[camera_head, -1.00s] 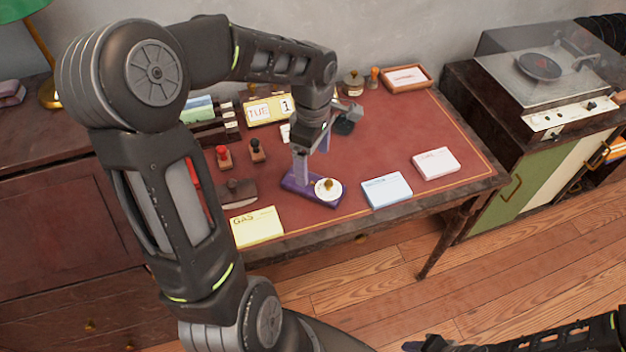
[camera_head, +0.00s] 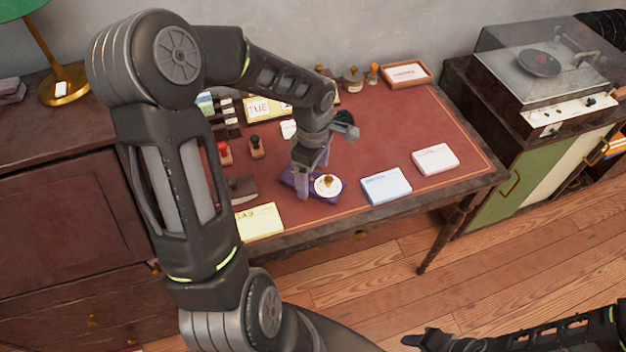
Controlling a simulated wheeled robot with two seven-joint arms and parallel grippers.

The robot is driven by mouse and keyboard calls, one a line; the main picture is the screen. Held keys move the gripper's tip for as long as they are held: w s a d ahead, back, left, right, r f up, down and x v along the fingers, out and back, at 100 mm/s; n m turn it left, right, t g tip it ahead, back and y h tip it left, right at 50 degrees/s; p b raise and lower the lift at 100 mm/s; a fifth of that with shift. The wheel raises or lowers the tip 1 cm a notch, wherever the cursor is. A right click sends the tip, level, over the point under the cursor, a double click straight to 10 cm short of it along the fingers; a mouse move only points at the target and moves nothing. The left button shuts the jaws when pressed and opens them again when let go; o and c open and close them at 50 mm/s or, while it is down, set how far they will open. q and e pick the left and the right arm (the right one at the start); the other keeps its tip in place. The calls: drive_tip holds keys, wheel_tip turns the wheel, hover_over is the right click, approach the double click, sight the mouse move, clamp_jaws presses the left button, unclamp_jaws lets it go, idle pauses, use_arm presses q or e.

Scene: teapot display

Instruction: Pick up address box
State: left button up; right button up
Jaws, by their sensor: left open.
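No thing in view is clearly readable as the address box. My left gripper (camera_head: 311,176) is open and points down at the desk. Its fingers are over and beside a purple base (camera_head: 331,196), which carries a white round disc (camera_head: 324,189) with a brass knob. Nothing is held between the fingers, and I cannot tell whether they touch the base. Yellow (camera_head: 258,223), blue (camera_head: 386,187) and pink (camera_head: 435,160) card stacks lie along the desk's front. My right gripper (camera_head: 425,341) shows only partly at the bottom edge, dark, its jaws unclear.
Red-topped (camera_head: 225,154) and black-topped (camera_head: 256,147) stamps stand left of the gripper. A yellow calendar (camera_head: 262,109) and a wooden tray (camera_head: 428,80) are at the back. A record player (camera_head: 545,65) stands right of the desk. The desk's right middle is clear.

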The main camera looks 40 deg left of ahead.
sight(313, 180)
use_arm(q)
drive_tip(key=shift+f, duration=0.8)
drive_tip(key=c, duration=1.6)
wheel_tip(313, 180, up, 10)
drive_tip(key=shift+r, duration=0.1)
